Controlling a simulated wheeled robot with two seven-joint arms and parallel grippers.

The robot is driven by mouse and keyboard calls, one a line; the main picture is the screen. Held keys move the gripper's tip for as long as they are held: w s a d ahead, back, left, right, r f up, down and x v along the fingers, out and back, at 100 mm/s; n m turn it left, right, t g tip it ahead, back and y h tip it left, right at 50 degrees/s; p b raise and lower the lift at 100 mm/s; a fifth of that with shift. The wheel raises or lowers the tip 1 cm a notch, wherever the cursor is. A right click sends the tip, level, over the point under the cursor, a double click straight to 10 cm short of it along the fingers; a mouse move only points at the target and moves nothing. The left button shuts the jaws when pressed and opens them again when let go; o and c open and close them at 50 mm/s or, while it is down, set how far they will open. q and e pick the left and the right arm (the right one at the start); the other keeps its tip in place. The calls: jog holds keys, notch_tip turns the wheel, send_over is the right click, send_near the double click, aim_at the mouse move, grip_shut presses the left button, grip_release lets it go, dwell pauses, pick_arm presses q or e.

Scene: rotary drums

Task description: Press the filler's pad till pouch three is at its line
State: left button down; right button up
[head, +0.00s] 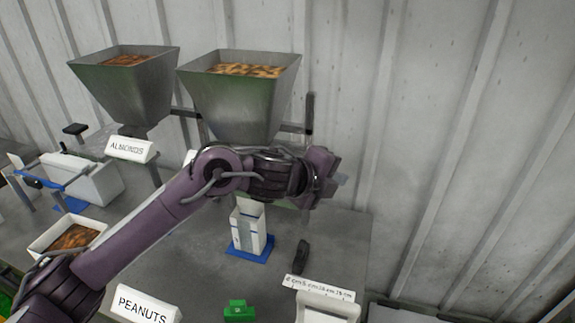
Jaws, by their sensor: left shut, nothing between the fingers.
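My left gripper (330,180) is shut and empty, at the end of my purple arm, in front of the lower right of the second hopper (240,100). That hopper is metal and holds brown pieces. A white open-topped pouch (248,230) with blue-grey markings stands upright on a blue base (250,250), below my forearm and wrist. I cannot read a number on it, and its fill level is too small to tell. My arm hides the hopper's outlet; I cannot make out that filler's pad. My right gripper is out of view.
Another hopper (125,85) stands left, above an ALMONDS sign (130,149). A tray of brown pieces (65,240), a PEANUTS sign (148,305), a green block (239,312) and a dark upright part (302,257) are on the grey table. A corrugated wall stands behind.

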pick_arm(q)
jog(key=w+a+r+m+y, duration=0.1)
jog(key=a+r+m+y, duration=0.1)
jog(key=a+r, duration=0.3)
jog(key=w+a+r+m+y+p, duration=0.1)
jog(key=w+a+r+m+y, duration=0.1)
jog(key=a+r, duration=0.3)
notch_tip(320, 180, up, 2)
jog(key=shift+w+a+r+m, duration=0.2)
jog(key=shift+w+a+m, duration=0.1)
jog(key=shift+m, duration=0.4)
jog(key=shift+f, duration=0.1)
notch_tip(320, 180, down, 9)
jog(key=b, duration=0.6)
jog(key=shift+b, duration=0.3)
dwell(0.8)
jog(key=shift+f, duration=0.25)
